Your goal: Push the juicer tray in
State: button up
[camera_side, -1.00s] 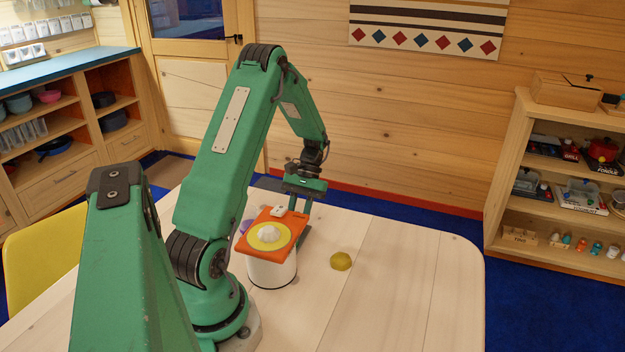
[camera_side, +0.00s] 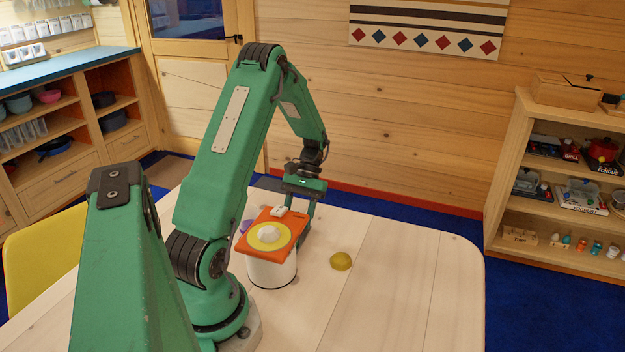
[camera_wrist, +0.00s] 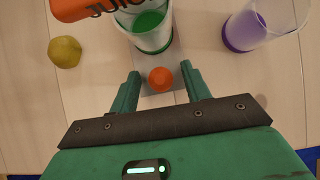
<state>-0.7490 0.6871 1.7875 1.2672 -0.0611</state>
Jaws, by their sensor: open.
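The juicer (camera_side: 270,268) stands on the table, with a white round body, an orange top, a yellow dish and a pale cone. Part of its orange top (camera_wrist: 85,9) shows in the wrist view. A grey tray (camera_wrist: 176,62) sticks out at its foot, with a round orange knob (camera_wrist: 160,79) at the end. A glass with green inside (camera_wrist: 148,30) stands at the tray's far part. My gripper (camera_wrist: 160,72) is open and points down, one finger on each side of the knob, with gaps visible. In the side view the juicer partly hides the fingers.
A yellow lemon-like fruit (camera_side: 341,261) lies on the table right of the juicer. A purple cup (camera_wrist: 255,25) stands near the glass and is mostly hidden in the side view. The table's right part is clear. A shelf (camera_side: 555,170) stands beyond it.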

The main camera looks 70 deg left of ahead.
jog(key=shift+r, duration=2.95)
jog(key=shift+w+d+r, duration=0.2)
jog(key=shift+d+r, duration=0.1)
jog(key=shift+r, duration=0.1)
jog(key=w+d+r+m+t+y, duration=0.2)
jog(key=d+r+m+t+y, duration=0.2)
jog(key=d+r, duration=0.75)
jog(key=s+d+r+m+t, duration=0.2)
jog(key=s+d+t, duration=0.1)
jog(key=d, duration=0.3)
jog(key=s+d+r+m+t, duration=0.2)
jog(key=s+d+m+t, duration=0.1)
jog(key=d, duration=0.3)
jog(key=shift+d+r+t+y, duration=0.15)
jog(key=shift+r+t+y, duration=0.15)
jog(key=shift+r, duration=0.1)
